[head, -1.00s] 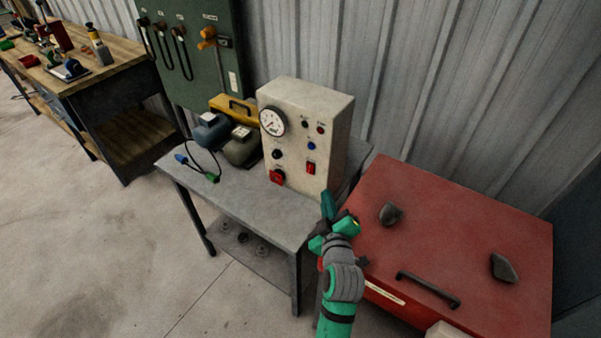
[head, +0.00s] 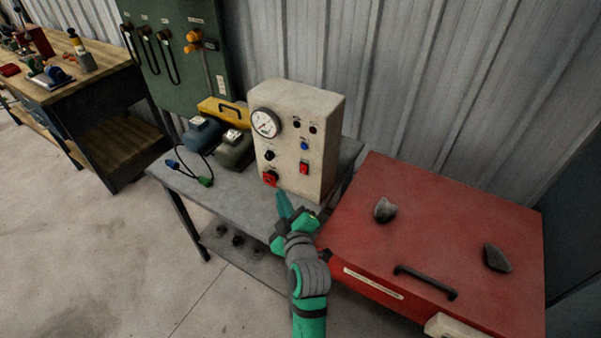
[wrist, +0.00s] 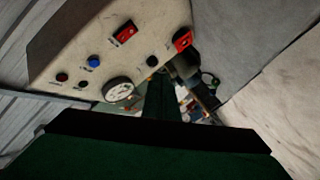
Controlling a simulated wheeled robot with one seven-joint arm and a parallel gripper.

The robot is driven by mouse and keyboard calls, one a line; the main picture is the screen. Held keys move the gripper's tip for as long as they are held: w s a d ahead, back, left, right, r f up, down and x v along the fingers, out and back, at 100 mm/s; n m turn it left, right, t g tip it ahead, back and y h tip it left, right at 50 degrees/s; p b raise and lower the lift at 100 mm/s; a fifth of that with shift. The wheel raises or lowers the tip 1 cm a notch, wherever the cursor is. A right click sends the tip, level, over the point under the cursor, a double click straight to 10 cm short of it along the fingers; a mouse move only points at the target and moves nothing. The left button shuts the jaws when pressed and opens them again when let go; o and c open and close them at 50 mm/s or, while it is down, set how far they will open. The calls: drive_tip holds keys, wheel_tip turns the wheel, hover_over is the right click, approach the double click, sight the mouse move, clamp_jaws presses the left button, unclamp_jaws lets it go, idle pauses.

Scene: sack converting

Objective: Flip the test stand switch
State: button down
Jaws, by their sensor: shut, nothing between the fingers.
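The test stand (head: 318,110) is a cream box on a grey bench, with a round gauge (head: 265,123) on its front. A red rocker switch (head: 304,168) sits at the lower right of its panel, below a blue button. A red knob (head: 270,178) is at the lower left. My gripper (head: 283,200) is shut and empty, in front of the panel's lower edge and apart from the switch as far as I can see. In the wrist view the switch (wrist: 124,33) and the red knob (wrist: 182,40) show beyond the shut fingers (wrist: 160,95).
A red cabinet (head: 440,225) with a black handle and two dark lumps stands right of the bench (head: 235,190). Blue and dark motors (head: 203,133), a yellow case (head: 222,110) and a cable lie left of the stand. Clear floor lies front left.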

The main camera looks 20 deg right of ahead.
drive_tip(key=w+d+f, duration=0.1)
drive_tip(key=w+d, duration=0.4)
drive_tip(key=d, duration=0.2)
drive_tip(key=shift+w, duration=0.15)
idle(2.2)
drive_tip(key=shift+w+d+f, duration=0.1)
drive_tip(key=shift+w+d, duration=0.2)
drive_tip(key=shift+w+d, duration=0.15)
drive_tip(key=shift+d, duration=0.05)
idle(0.8)
drive_tip(key=shift+a, duration=0.1)
drive_tip(key=shift+s+a, duration=0.45)
idle(0.3)
drive_tip(key=shift+s+a+r, duration=0.2)
drive_tip(key=shift+s+a, duration=0.6)
drive_tip(key=shift+a, duration=0.2)
drive_tip(key=shift+s+a+r, duration=0.15)
drive_tip(key=shift+s+a, duration=0.6)
drive_tip(key=shift+a, duration=0.2)
